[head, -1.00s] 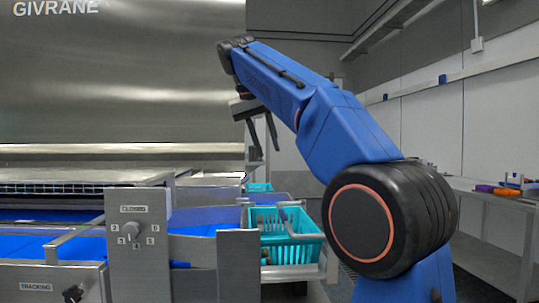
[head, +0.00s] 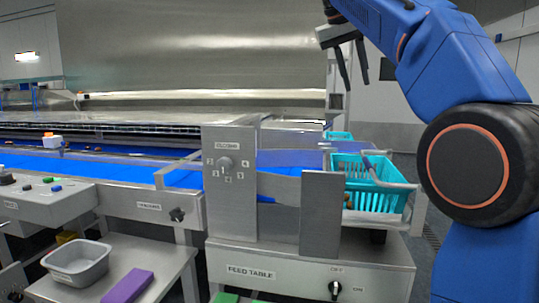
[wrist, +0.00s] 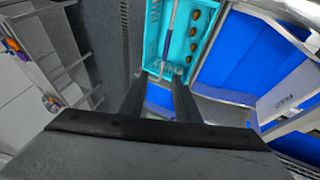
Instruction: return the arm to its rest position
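My arm is blue with black joints and rises at the right of the head view, bent over at the top. My gripper (head: 355,85) hangs from its far end, pointing down, high above the table with the turquoise crates. Its two dark fingers are apart with nothing between them. They also show apart in the wrist view (wrist: 159,82). The top of the arm is cut off by the head view's upper edge.
In the wrist view, several brown dates lie in a turquoise crate. A grey tub (head: 76,262) and purple block (head: 128,286) sit lower left.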

